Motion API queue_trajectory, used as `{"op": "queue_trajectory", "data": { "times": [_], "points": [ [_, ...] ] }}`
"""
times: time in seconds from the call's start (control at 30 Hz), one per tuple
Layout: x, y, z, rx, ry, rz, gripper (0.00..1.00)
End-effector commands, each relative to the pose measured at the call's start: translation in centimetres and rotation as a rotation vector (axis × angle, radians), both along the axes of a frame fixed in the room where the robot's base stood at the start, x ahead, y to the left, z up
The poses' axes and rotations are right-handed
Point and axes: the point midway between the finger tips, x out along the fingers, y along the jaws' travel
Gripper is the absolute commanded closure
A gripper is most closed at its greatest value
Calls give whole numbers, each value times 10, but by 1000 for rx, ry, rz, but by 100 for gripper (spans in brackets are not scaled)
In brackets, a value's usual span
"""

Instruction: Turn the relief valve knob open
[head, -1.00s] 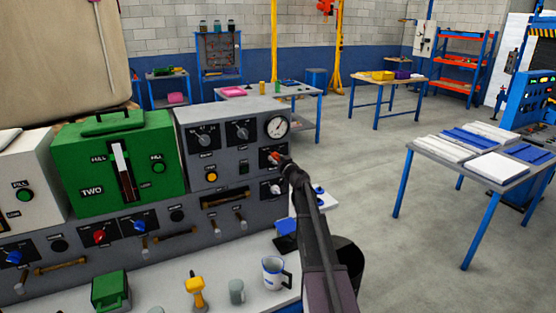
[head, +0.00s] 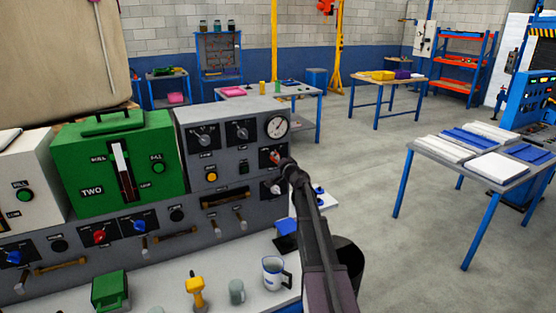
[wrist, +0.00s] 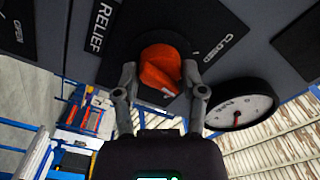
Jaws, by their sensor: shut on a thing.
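The orange-red relief valve knob (wrist: 160,68) sits on a dark plate on the grey panel, beside the RELIEF label (wrist: 102,27). CLOSED (wrist: 225,45) is printed to the knob's right in the wrist view. In the head view the knob (head: 276,156) is small, below the round gauge, partly hidden by my wrist. My gripper (wrist: 160,78) has one finger on each side of the knob and is shut on it; it also shows in the head view (head: 284,162). The exact knob angle is hard to tell.
The round gauge (wrist: 240,104) is close to the right finger in the wrist view. A mug (head: 273,272) and yellow tool (head: 196,292) stand on the bench below.

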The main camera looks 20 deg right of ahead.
Motion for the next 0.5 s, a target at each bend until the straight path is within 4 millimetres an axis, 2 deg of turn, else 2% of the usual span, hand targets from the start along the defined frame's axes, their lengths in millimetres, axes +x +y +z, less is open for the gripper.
{"op": "queue_trajectory", "data": {
  "times": [0.5],
  "points": [
    [2, 0, 1, 457, 15, 2, 94]
  ]
}}
